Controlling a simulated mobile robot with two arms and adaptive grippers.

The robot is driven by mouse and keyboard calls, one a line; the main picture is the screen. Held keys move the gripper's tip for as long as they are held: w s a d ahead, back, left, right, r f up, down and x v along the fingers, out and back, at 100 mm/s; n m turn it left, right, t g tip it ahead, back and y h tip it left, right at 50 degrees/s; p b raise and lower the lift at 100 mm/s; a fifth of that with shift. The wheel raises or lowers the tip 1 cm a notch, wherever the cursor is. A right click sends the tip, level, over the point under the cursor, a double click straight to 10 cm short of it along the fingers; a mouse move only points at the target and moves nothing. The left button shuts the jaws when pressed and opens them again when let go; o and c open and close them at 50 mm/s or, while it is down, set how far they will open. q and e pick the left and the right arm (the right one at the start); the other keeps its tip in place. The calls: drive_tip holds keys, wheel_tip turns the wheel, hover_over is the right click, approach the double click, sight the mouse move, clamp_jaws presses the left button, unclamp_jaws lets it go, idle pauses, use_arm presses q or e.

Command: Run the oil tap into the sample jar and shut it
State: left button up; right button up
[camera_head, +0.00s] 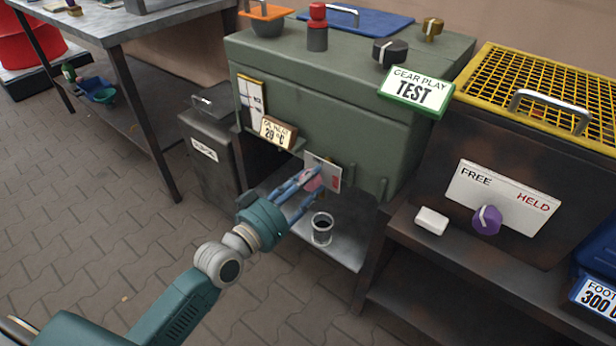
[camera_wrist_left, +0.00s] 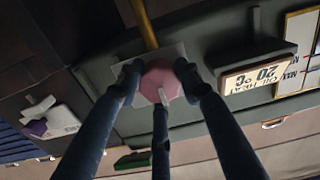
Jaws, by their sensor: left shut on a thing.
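My left gripper (camera_head: 309,184) reaches the front of the green gear case (camera_head: 300,95), with its fingers closed around a pink tap knob (camera_wrist_left: 160,80). The knob has a pale pointer bar and sits in front of a white plate (camera_head: 333,172) with a red mark. A brass-coloured pipe (camera_wrist_left: 144,25) shows beside the knob in the left wrist view. The sample jar (camera_head: 322,228), a small clear jar with a dark inside, stands upright on the grey shelf below the tap. Whether oil is running cannot be told. My right gripper does not show.
A small sign reading 20 °C (camera_head: 278,132) juts out left of the tap. A grey bin (camera_head: 209,150) stands to the left. At right, a purple knob (camera_head: 487,220) sits on a FREE/HELD plate (camera_head: 530,205), beside a white block (camera_head: 431,221). The shelf around the jar is mostly clear.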

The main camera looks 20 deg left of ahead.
use_arm(q)
drive_tip(key=shift+w+r+n, duration=0.1)
drive_tip(key=shift+r+n, duration=0.2)
drive_tip(key=shift+n, duration=0.1)
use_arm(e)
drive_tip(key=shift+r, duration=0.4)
use_arm(q)
drive_tip(key=o, duration=1.1)
drive_tip(key=shift+o, duration=0.2)
drive_tip(key=shift+f, duration=0.1)
drive_tip(key=shift+f, duration=0.1)
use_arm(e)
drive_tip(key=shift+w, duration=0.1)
use_arm(q)
drive_tip(key=v, duration=1.2)
